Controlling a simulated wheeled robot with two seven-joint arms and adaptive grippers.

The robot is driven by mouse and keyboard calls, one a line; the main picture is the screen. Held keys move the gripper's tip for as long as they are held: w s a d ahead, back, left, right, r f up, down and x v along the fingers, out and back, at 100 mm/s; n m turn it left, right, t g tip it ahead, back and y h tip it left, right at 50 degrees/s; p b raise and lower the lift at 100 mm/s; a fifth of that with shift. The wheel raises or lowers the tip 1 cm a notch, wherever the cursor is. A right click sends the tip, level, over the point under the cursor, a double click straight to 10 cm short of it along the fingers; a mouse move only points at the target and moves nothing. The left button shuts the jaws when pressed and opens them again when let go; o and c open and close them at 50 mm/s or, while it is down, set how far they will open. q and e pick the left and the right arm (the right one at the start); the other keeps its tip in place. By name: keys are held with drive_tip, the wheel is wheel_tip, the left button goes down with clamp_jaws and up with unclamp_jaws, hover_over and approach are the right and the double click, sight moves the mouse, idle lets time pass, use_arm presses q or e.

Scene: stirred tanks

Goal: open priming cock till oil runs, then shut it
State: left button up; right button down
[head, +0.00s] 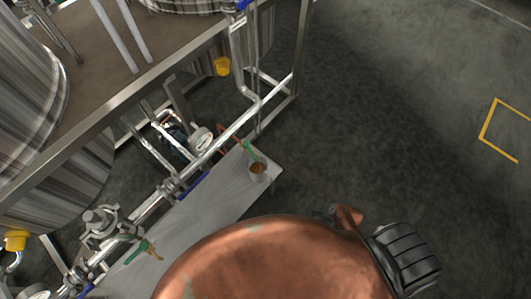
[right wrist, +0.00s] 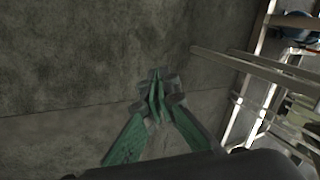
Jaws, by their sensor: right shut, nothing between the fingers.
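In the head view, a small green-handled cock (head: 249,148) sits at the far end of the pipework, just above a pale cup (head: 258,174) with brownish contents. I cannot tell whether the cock is open or whether oil runs. A second green handle (head: 138,252) with a brass-coloured piece is on the nearer pipework; the labels do not show. My right gripper (right wrist: 156,92) has green fingers, shut with nothing between them, over bare floor in the right wrist view. It is apart from the cocks. My left gripper is not in view.
A grey bench (head: 205,213) runs under the pipes. A round gauge (head: 201,139), a valve body (head: 101,221) and steel tanks (head: 30,85) crowd the left. A metal frame post (head: 297,50) stands beyond. The dark floor (head: 380,120) on the right is clear.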

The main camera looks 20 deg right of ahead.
drive_tip(key=w+a+r+m+t+y+b, duration=0.1)
drive_tip(key=w+a+r+t+y+b, duration=0.15)
drive_tip(key=w+r, duration=1.1)
use_arm(q)
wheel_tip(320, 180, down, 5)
drive_tip(key=b, duration=0.2)
use_arm(e)
drive_tip(key=n+t+y, duration=0.3)
drive_tip(key=y, duration=0.4)
approach(252, 152)
drive_tip(key=s+d, duration=0.1)
drive_tip(key=d, duration=0.7)
use_arm(q)
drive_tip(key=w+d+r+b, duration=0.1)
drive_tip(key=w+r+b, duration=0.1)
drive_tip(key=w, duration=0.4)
drive_tip(key=shift+b, duration=0.55)
use_arm(e)
drive_tip(key=w+a+f, duration=0.1)
drive_tip(key=w+a, duration=0.4)
drive_tip(key=a, duration=0.6)
drive_tip(key=shift+a+f, duration=0.25)
drive_tip(key=shift+a, duration=0.05)
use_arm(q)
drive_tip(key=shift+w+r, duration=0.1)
use_arm(e)
drive_tip(key=shift+w+a, duration=0.1)
drive_tip(key=shift+a, duration=0.05)
